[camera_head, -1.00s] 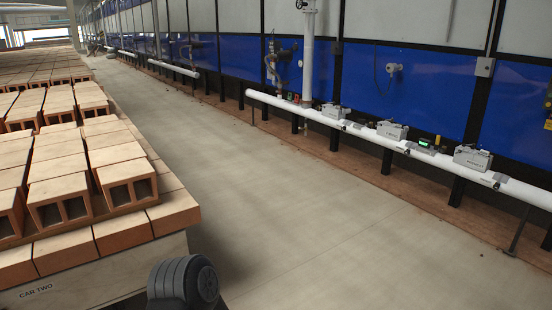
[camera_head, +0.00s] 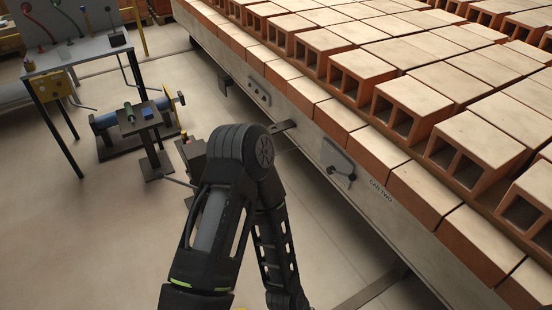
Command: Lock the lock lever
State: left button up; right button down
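I cannot tell for sure which part is the lock lever. A grey plate with a small dark lever (camera_head: 340,164) is on the side of the brick cart (camera_head: 374,214), right of my bent black arm. A similar plate (camera_head: 259,91) sits farther along the cart's side. My arm's elbow shows in the middle of the view; neither gripper is in view.
The cart, marked CAR TWO, carries rows of hollow bricks (camera_head: 408,105) on the right. A blue cylinder on a dark stand (camera_head: 104,122) and a small pedestal (camera_head: 146,128) stand on the floor at the left. The floor (camera_head: 75,240) at the lower left is clear.

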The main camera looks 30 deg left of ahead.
aim_at(330, 170)
jog(key=i+u, duration=0.25)
jog(key=u, duration=0.15)
jog(key=i+l+u, duration=0.2)
jog(key=u, duration=0.25)
jog(key=i+l+u, duration=0.25)
jog(key=u, duration=0.15)
jog(key=i+l+u, duration=0.25)
jog(key=u, duration=0.2)
jog(key=i+l+u, duration=0.1)
jog(key=l+u, duration=0.3)
